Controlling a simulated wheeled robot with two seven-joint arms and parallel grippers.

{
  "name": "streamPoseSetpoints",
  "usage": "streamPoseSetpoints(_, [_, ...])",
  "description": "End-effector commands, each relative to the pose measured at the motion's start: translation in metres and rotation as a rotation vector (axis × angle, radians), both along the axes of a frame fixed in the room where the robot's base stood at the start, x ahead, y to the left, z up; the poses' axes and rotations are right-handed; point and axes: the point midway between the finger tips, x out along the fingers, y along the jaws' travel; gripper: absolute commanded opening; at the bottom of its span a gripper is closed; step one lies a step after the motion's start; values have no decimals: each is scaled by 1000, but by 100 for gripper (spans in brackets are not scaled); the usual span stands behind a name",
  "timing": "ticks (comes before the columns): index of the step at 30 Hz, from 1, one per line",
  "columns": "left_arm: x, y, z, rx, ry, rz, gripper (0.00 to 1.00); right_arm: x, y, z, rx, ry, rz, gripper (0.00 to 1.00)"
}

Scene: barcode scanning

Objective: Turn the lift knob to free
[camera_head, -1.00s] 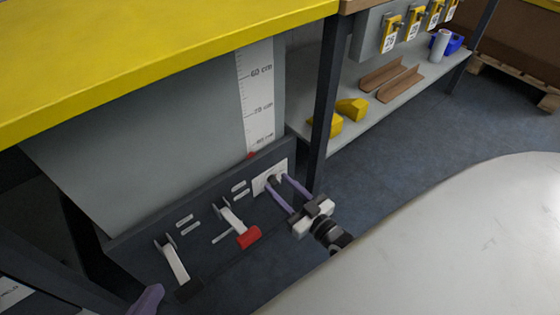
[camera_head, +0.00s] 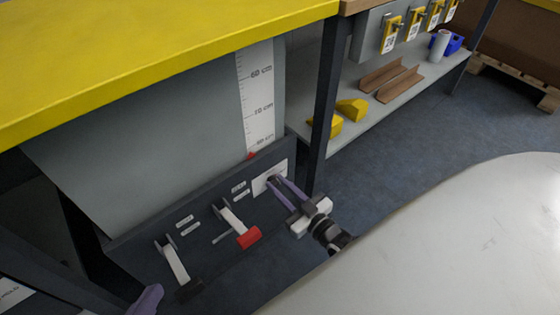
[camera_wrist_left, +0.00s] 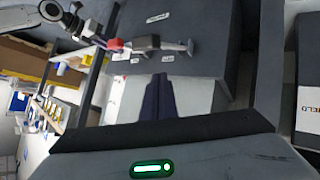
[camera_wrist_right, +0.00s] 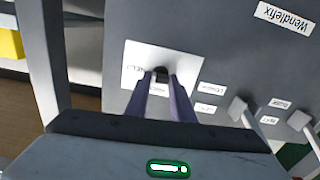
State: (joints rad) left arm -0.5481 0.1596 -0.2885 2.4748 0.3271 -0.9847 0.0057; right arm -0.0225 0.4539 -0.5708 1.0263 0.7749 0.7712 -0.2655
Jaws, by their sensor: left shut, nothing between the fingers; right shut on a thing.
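The lift knob (camera_wrist_right: 161,75) is a small dark knob on a white plate (camera_wrist_right: 187,59). In the head view the plate (camera_head: 262,184) is at the right end of the dark panel. My right gripper (camera_wrist_right: 164,82) has its two purple fingers on either side of the knob, shut on it. The head view shows this gripper (camera_head: 274,184) reaching the plate from the lower right; the fingers partly hide the knob. Lettering on the plate is too small to read surely. My left gripper (camera_wrist_left: 159,80) is shut and empty; its tip (camera_head: 147,299) shows at the head view's bottom edge, away from the knob.
A height scale (camera_head: 256,100) rises above. A dark table leg (camera_head: 322,120) stands close right of the knob. Blue floor (camera_head: 400,155) lies open beyond it.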

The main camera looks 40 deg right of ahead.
Motion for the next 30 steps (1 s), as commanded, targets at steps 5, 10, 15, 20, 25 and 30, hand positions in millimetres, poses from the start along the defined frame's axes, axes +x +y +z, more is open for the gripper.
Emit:
streamPoseSetpoints(5, [-1, 3, -5, 23, 19, 1, 0, -1, 1, 1, -117, -8, -2, 0])
streamPoseSetpoints(10, [-2, 5, -9, 41, 33, 0, 0, -1, 2, 1, -269, -19, -1, 0])
streamPoseSetpoints(15, [-3, 7, -16, 62, 51, 0, 0, -1, 2, 0, -432, -32, -2, 0])
streamPoseSetpoints(20, [-3, 10, -17, 75, 58, 2, 0, -1, 3, -1, -583, -44, -1, 0])
streamPoseSetpoints(25, [-3, 11, -20, 82, 63, 2, 0, -1, 4, -2, -745, -57, -1, 0])
streamPoseSetpoints(30, [-3, 12, -23, 87, 70, 2, 0, -1, 4, -3, -905, -69, 0, 0])
